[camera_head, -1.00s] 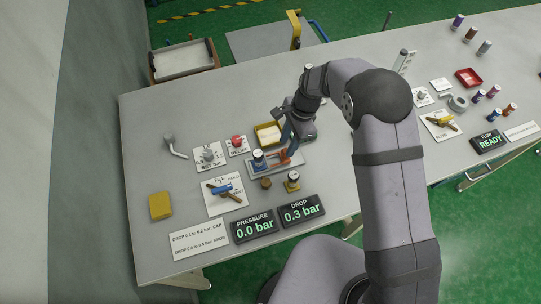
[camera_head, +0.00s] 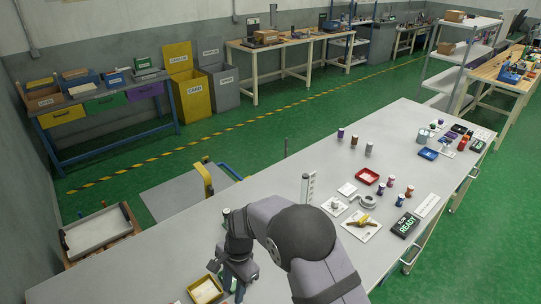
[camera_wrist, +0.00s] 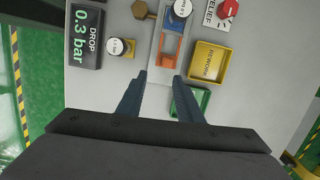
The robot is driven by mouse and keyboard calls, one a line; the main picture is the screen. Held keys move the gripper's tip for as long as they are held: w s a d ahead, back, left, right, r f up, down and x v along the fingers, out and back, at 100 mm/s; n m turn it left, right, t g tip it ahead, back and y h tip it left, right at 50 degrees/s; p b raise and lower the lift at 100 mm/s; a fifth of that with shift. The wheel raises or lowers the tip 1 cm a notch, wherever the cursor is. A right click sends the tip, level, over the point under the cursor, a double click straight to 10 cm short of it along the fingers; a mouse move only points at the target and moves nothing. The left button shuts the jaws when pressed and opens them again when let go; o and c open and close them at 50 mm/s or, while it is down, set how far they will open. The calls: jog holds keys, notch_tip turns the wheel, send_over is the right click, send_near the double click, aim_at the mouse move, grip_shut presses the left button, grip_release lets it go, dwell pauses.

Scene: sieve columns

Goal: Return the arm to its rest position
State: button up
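My gripper (camera_wrist: 160,82) is open in the wrist view. Its two dark fingers are apart with nothing between them, above the grey table (camera_wrist: 248,110). An orange frame (camera_wrist: 170,50) on a pale plate lies beyond the fingertips, apart from them as far as I can tell. In the head view my gripper (camera_head: 238,280) hangs over the near part of the table, by a yellow tray (camera_head: 205,291). My arm bends in front of the table there, and the fingertips are not clear.
The wrist view shows the yellow REWORK tray (camera_wrist: 208,64), a green tray (camera_wrist: 190,103), a white-topped cylinder (camera_wrist: 118,47), a red relief knob (camera_wrist: 228,10) and the drop display (camera_wrist: 86,38). In the head view a red tray (camera_head: 367,176) and a flow display (camera_head: 405,224) lie right of my arm.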

jog(key=d+r+n, duration=0.2)
jog(key=d+r, duration=0.4)
jog(key=d, duration=0.5)
jog(key=s+d+r+n, duration=0.3)
jog(key=s+d, duration=0.4)
jog(key=d, duration=0.2)
jog(key=s+d+r+n+t+h, duration=0.1)
jog(key=s+d+r+n, duration=0.1)
jog(key=s+d, duration=0.5)
jog(key=shift+s+d+r+n+t+h, duration=0.15)
jog(key=shift+d+r+n+t+h, duration=0.2)
jog(key=shift+d+n, duration=0.65)
